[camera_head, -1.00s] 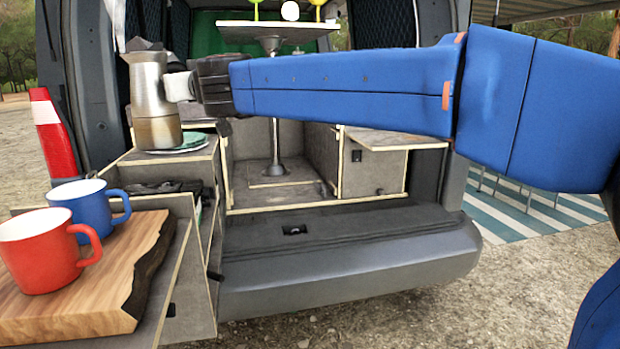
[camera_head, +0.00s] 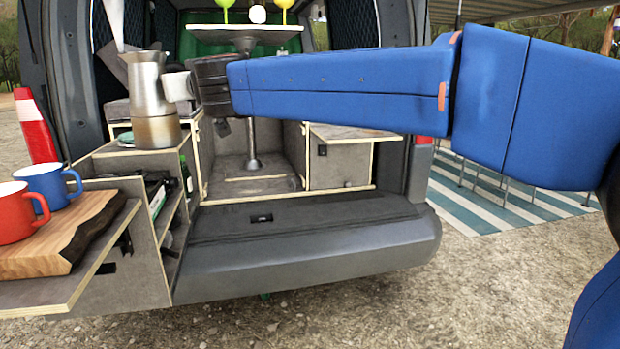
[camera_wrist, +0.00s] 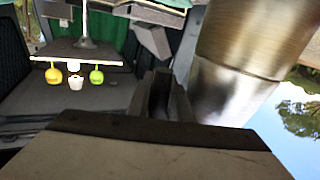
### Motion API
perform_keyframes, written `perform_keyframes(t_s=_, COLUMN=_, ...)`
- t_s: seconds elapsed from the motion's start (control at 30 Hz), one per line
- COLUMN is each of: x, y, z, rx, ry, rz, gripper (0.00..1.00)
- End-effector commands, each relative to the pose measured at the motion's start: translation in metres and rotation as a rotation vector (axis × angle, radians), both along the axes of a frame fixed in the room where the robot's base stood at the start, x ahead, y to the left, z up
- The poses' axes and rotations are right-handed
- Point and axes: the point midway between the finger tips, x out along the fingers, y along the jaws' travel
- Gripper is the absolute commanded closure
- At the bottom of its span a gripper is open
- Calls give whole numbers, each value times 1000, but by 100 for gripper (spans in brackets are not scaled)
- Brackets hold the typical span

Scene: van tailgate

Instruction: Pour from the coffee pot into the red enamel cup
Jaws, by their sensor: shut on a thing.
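The silver coffee pot (camera_head: 148,90) is upright in the head view, with its lower part in front of the counter. My gripper (camera_head: 184,86) is shut on it at its right side, by the pale handle. In the wrist view the pot (camera_wrist: 245,50) fills the upper right, beside my gripper (camera_wrist: 165,95); the picture is upside down. The pot seems held clear of the counter, but its base overlaps the counter in the picture. The red enamel cup (camera_head: 14,220) stands upright at the left edge, partly cut off, well left of and below the pot. Its inside is barely visible.
A blue cup (camera_head: 46,184) stands just behind the red one. A wooden board (camera_head: 45,248) lies under the cups on the pull-out shelf (camera_head: 50,292). The counter (camera_head: 115,150) and open drawer unit lie between the cups and the pot. The van bumper (camera_head: 310,250) spans the middle.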

Motion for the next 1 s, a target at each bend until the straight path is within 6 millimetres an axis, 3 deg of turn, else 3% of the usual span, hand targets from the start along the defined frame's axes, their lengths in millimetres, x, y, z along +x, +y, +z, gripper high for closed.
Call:
perform_keyframes(t_s=0.47, x=23, y=-8, z=-27, rx=-1, ry=0, rz=-50, gripper=100)
perform_keyframes(t_s=0.67, x=45, y=-18, z=-53, rx=-4, ry=0, rz=-101, gripper=100)
perform_keyframes(t_s=1.0, x=109, y=-60, z=-136, rx=-5, ry=1, rz=-266, gripper=100)
